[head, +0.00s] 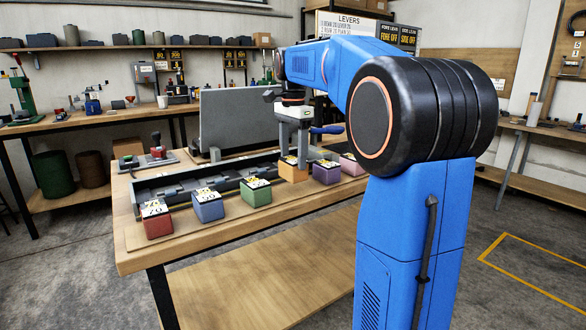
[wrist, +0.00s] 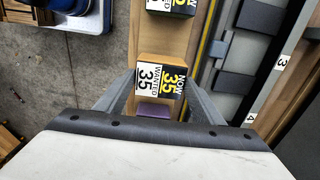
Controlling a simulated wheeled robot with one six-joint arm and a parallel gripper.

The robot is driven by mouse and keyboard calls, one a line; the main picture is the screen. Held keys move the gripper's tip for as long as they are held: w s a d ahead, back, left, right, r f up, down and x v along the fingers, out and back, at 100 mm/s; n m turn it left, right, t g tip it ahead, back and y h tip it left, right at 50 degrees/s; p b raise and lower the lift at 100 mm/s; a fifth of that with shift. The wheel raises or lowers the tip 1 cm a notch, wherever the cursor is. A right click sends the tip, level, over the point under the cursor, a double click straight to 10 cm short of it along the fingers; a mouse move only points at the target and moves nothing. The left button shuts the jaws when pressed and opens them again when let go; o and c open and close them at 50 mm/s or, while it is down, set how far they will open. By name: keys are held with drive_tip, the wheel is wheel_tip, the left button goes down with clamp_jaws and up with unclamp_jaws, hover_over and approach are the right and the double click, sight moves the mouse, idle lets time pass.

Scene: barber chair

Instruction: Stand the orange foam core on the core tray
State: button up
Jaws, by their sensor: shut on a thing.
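The orange foam core (head: 293,173) is a small block with a black, white and yellow label on top. It is between the fingers of my gripper (head: 294,156), which is shut on it. In the wrist view the core (wrist: 153,60) shows its label with two 35s between the fingers (wrist: 160,95). In the head view it appears slightly above the line of the neighbouring blocks; I cannot tell whether its base touches the surface. A light wooden board (head: 182,233) under the row of blocks looks like the core tray, though its name is not shown.
Red (head: 158,228), blue (head: 208,210) and green (head: 256,196) blocks stand to the left. Purple (head: 327,177) and pink (head: 352,168) blocks stand to the right. Behind the row runs a dark stepped fixture (head: 185,182). A grey panel (head: 240,118) stands behind it.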

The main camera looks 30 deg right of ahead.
sight(293, 159)
drive_tip(key=shift+f, duration=1.85)
drive_tip(key=shift+f, duration=0.15)
drive_tip(key=o, duration=1.1)
wheel_tip(293, 159, up, 12)
drive_tip(key=shift+r, duration=0.15)
drive_tip(key=shift+a, duration=0.1)
